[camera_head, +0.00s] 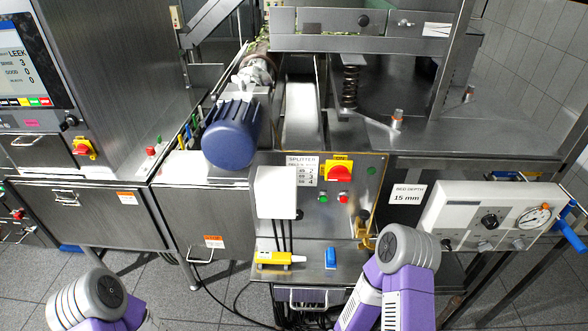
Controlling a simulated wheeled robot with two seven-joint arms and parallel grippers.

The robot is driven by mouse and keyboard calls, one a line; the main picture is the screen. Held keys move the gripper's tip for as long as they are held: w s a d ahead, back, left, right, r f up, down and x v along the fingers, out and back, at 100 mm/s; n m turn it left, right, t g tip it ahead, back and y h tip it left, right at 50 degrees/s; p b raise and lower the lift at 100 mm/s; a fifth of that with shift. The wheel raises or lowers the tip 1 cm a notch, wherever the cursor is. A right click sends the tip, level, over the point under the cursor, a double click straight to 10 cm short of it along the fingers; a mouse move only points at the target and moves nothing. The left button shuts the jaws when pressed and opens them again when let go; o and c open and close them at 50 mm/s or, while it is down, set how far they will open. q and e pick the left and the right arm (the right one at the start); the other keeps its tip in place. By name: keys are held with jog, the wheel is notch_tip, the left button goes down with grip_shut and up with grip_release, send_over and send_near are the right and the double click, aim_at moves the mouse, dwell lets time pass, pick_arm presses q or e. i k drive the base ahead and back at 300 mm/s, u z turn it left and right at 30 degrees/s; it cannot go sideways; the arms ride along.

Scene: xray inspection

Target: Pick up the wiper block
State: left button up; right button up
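A small upright blue block (331,258), which looks like the wiper block, sits on the narrow metal shelf (310,272) below the splitter panel. A yellow tool (273,259) lies on the same shelf to its left. My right arm's purple and grey links stand close to the right of the blue block, apart from it in the picture. My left arm's links are at the bottom left, far from the shelf. Neither gripper's fingers show in this view.
The splitter panel (312,215) with a red and yellow switch (339,171) rises behind the shelf. A brass fitting (366,237) is at the shelf's right. A grey control box (490,216) is further right. Black cables hang above the yellow tool. Tiled floor is open at front left.

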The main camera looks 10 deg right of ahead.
aim_at(330, 255)
jog(key=k, duration=0.5)
jog(key=z, duration=0.25)
jog(key=i, duration=0.45)
jog(key=z, duration=0.55)
